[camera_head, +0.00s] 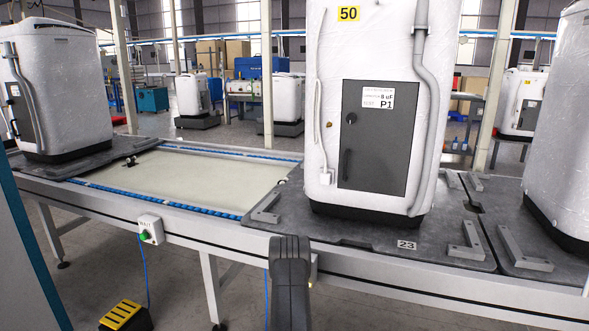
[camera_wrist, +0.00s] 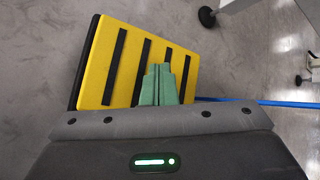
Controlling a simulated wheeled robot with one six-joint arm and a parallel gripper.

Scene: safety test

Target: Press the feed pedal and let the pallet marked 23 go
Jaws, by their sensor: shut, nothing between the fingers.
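The yellow feed pedal with black stripes (camera_head: 122,316) is on the floor at the lower left of the head view, partly cut off by the frame's bottom edge. It also fills the upper left of the wrist view (camera_wrist: 120,52). My gripper (camera_wrist: 158,72) shows its green fingers shut and empty, over the right part of the pedal. I cannot tell whether the fingertips touch it. The grey pallet marked 23 (camera_head: 367,232) lies on the conveyor in the head view. It carries a white unit (camera_head: 335,50) with labels 50 and P1, standing upright.
Left of pallet 23 is an empty conveyor stretch (camera_head: 200,175). Another loaded pallet (camera_head: 55,165) stands beyond it. A box with a green button (camera_head: 150,229) hangs on the conveyor's side, a blue cable below it. Another white unit (camera_head: 560,130) stands at right. A conveyor foot (camera_wrist: 207,17) is near the pedal.

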